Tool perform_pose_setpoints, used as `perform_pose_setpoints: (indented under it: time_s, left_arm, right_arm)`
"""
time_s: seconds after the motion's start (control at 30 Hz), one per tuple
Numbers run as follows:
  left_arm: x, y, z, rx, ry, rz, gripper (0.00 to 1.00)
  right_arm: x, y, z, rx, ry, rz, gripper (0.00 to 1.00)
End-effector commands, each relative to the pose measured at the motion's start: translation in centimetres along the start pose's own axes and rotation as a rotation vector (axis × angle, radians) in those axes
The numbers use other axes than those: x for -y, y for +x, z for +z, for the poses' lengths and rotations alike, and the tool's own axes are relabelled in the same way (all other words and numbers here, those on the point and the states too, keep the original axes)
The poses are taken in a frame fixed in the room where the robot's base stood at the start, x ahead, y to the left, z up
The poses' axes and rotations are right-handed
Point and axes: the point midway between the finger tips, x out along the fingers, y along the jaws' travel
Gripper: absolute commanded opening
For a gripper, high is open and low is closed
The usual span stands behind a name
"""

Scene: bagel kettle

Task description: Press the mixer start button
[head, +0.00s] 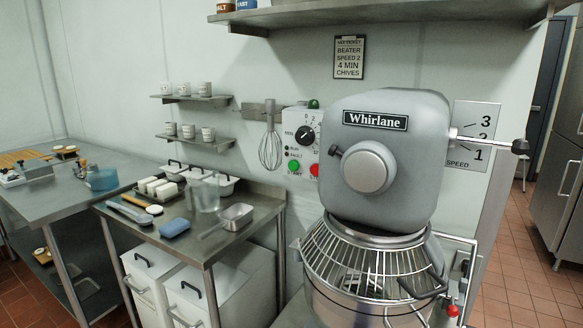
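The grey Whirlane mixer (385,130) stands at centre right with a wire guard (365,262) over its bowl. On its left side is a control panel (292,122) with a black dial (305,135). Below the dial are a green button labelled START (295,167) and a red button (315,170), partly cut off by the mixer head. Two small lamps marked RUN and FAULT sit above the START button; whether they are lit is too small to tell. Neither of my grippers shows in the head view.
A steel table (255,215) with tubs, a jug, a scoop and a blue sponge stands left of the mixer, white bins beneath. A whisk (271,145) hangs on the wall. A speed lever (519,146) sticks out right. A ticket (349,57) reads beater, speed 2, 4 min, chives.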

Motion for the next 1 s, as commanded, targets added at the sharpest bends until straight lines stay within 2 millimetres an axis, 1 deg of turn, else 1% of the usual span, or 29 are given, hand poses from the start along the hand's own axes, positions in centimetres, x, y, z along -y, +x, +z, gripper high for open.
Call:
perform_pose_setpoints:
  time_s: [0.03, 0.07, 0.1, 0.17, 0.2, 0.27, 0.3, 0.37, 0.4, 1.0]
  left_arm:
    - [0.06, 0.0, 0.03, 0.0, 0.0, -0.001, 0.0]
    - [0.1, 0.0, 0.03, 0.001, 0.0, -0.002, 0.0]
    - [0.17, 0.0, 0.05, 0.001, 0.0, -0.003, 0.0]
    - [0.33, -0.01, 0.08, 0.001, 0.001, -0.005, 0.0]
    - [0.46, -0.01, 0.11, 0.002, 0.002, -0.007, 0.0]
    - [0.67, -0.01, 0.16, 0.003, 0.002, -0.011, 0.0]
    - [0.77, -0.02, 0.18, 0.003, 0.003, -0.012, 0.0]
    - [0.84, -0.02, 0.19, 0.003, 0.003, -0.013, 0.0]
    - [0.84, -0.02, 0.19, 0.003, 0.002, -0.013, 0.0]
    - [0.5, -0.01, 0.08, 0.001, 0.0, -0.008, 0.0]
  right_arm:
    - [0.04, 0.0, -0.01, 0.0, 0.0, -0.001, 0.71]
    - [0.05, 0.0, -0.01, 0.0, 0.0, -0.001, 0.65]
    - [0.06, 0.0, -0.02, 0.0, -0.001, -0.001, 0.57]
    - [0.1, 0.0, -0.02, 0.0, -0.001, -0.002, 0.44]
    - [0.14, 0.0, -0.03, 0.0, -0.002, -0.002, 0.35]
    - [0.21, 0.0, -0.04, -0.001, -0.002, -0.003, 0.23]
    - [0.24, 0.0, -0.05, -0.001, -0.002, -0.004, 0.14]
    - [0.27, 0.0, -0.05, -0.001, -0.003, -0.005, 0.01]
    - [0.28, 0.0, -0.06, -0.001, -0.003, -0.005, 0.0]
    - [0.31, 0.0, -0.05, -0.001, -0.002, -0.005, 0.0]
